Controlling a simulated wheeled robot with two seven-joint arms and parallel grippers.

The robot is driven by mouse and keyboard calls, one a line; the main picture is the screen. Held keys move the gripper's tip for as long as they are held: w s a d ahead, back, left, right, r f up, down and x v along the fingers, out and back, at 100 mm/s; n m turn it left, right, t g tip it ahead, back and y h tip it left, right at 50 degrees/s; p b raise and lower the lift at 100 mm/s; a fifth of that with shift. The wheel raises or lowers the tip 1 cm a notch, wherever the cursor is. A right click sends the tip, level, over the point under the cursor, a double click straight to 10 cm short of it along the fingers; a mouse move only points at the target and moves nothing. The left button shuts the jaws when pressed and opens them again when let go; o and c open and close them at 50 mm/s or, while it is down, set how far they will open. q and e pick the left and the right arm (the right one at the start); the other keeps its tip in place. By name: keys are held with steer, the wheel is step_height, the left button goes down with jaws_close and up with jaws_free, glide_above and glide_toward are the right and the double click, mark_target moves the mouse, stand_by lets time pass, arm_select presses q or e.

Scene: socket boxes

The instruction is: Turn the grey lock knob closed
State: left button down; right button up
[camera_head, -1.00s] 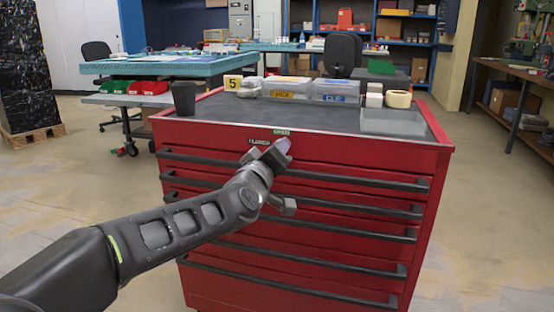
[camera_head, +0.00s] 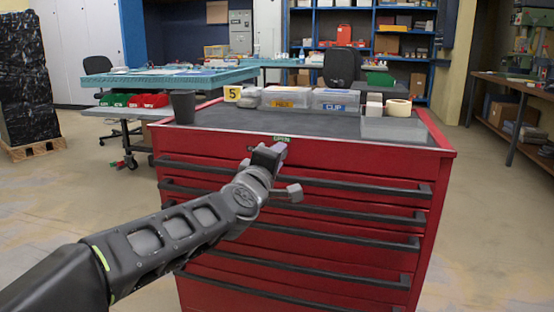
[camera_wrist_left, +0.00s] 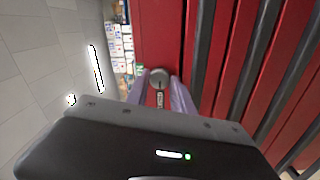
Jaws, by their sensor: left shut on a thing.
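The red drawer cabinet (camera_head: 300,165) stands in front of me. A green label reading OPEN (camera_head: 282,138) is on its upper front edge. My left gripper (camera_head: 276,151) is at the cabinet front just below that label. In the left wrist view the round grey lock knob (camera_wrist_left: 159,77) sits on the red front between the two fingers of my left gripper (camera_wrist_left: 160,85). The gripper is shut on the knob. A small dark mark or slot with a label shows just below the knob. In the head view the gripper hides the knob. My right gripper is not in view.
Black drawer handles (camera_head: 330,185) run across the cabinet below the gripper. Open floor lies on both sides.

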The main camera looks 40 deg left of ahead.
arm_select(q)
steer(key=c, duration=1.1)
jaws_free()
steer(key=p+v, duration=0.2)
steer(key=v, duration=0.5)
steer(key=shift+s+d, duration=0.15)
steer(key=shift+s, duration=0.25)
